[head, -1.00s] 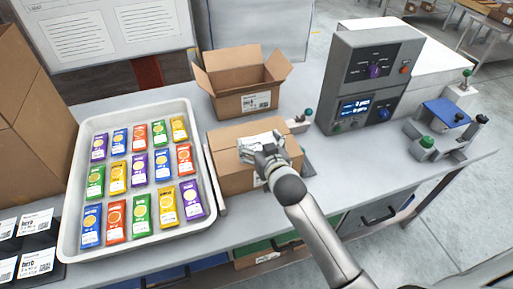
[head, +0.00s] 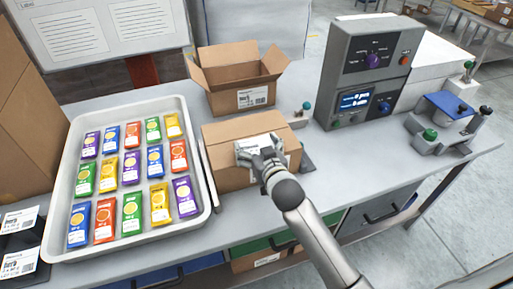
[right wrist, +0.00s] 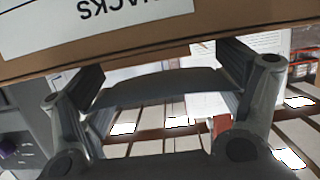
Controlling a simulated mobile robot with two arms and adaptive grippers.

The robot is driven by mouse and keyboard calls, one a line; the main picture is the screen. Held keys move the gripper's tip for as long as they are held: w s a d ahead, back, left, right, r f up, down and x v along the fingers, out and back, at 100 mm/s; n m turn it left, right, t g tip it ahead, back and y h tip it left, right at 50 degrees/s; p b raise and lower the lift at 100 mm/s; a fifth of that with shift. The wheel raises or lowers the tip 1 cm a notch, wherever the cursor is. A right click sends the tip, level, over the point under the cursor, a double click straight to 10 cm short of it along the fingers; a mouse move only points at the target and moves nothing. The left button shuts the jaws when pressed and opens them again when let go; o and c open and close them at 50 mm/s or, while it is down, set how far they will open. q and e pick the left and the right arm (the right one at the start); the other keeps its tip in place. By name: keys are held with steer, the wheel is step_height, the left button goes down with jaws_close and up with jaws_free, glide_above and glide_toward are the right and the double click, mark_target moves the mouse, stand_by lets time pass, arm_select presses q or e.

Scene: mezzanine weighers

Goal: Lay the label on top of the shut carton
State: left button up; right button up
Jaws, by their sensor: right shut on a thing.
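The shut carton (head: 222,133) is brown and sits on the bench right of the tray. My right gripper (head: 264,158) is at its front top edge, shut on the white label (head: 258,143). The label appears over the front right part of the carton's top; whether it touches the carton cannot be told. In the right wrist view, the fingers (right wrist: 160,85) have a grey strip between them, probably the label's shaded side. Cardboard with a white printed patch (right wrist: 100,15) fills the top of that view, close to the fingers. My left gripper is not in view.
An open empty carton (head: 237,100) stands behind the shut one. A white tray (head: 135,250) of colourful packets lies to the left. A grey weigher console (head: 365,65) stands to the right. Printed labels (head: 18,262) lie at the lower left. Bare bench shows at right.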

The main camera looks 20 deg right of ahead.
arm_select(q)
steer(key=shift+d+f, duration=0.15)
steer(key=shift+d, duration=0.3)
arm_select(e)
steer(key=shift+s+f+g, duration=0.2)
steer(key=shift+f, duration=0.55)
steer(key=shift+s+f+g, duration=0.15)
steer(key=shift+f+g, duration=0.05)
steer(key=shift+f, duration=0.5)
steer(key=o, duration=0.4)
steer(key=shift+o, duration=0.2)
steer(key=shift+w+f, duration=0.1)
steer(key=shift+s+r, duration=0.25)
steer(key=shift+s, duration=0.4)
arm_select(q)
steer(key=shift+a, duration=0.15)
arm_select(e)
steer(key=r+v, duration=0.2)
steer(key=v, duration=0.8)
steer(key=shift+r+t, duration=0.15)
steer(key=shift+t, duration=0.25)
